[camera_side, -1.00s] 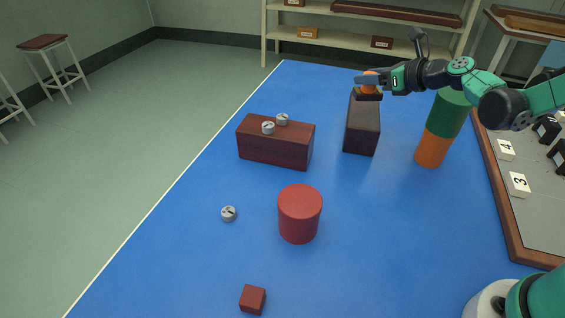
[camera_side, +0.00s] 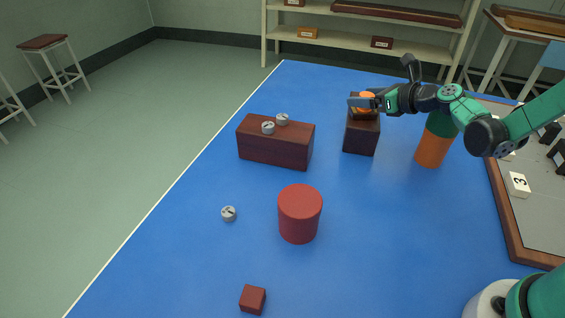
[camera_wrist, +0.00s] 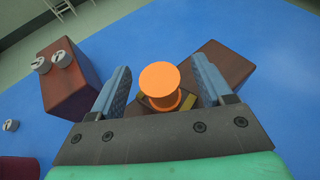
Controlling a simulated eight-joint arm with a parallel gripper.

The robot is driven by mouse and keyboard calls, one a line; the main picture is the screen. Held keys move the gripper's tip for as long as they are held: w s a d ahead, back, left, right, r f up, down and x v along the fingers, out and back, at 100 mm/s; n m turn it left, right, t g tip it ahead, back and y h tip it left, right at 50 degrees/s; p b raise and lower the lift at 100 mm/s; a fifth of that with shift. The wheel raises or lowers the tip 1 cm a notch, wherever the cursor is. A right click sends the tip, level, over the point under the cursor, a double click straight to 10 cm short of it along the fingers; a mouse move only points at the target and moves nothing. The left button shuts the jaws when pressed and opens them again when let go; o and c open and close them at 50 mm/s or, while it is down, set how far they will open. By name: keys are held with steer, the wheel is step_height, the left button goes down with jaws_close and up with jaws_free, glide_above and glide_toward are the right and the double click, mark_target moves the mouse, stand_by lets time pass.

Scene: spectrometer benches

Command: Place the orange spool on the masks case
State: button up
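The orange spool (camera_wrist: 161,86) stands between my gripper's two fingers in the wrist view, with a narrow gap showing beside its top flange. My gripper (camera_wrist: 163,78) is open around it. Below the spool is a dark piece with a gold plate (camera_wrist: 187,101); no lettering is readable, so I cannot tell whether it is the masks case. In the side view, the spool (camera_side: 367,96) is over the top of a tall dark brown block (camera_side: 361,139), and my gripper (camera_side: 358,102) partly covers it. Contact below the spool is hidden.
A red-brown box (camera_side: 274,145) with two grey knobs on top stands to the left. A red cylinder (camera_side: 299,215), a loose grey knob (camera_side: 228,213) and a small red cube (camera_side: 252,299) are nearer. An orange-and-green cylinder (camera_side: 430,149) stands close under my arm.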

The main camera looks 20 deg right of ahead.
steer(key=shift+r, duration=0.2)
steer(key=s+r, duration=0.2)
steer(key=shift+s+d, duration=0.35)
steer(key=shift+d, duration=0.05)
steer(key=s+a+r+n+g, duration=0.2)
steer(key=s+a+r+n, duration=0.2)
steer(key=r+n, duration=0.3)
steer(key=s+a+f+n+g+h, duration=0.1)
steer(key=s+n, duration=0.5)
steer(key=n, duration=0.7)
steer(key=s+a+f+n+g+h, duration=0.1)
steer(key=s+n, duration=0.4)
steer(key=n, duration=0.7)
step_height(320, 180, down, 3)
steer(key=shift+s+a+r+n+g+h, duration=0.15)
steer(key=shift+s+a+n+g+h, duration=0.25)
steer(key=shift+g+h, duration=0.55)
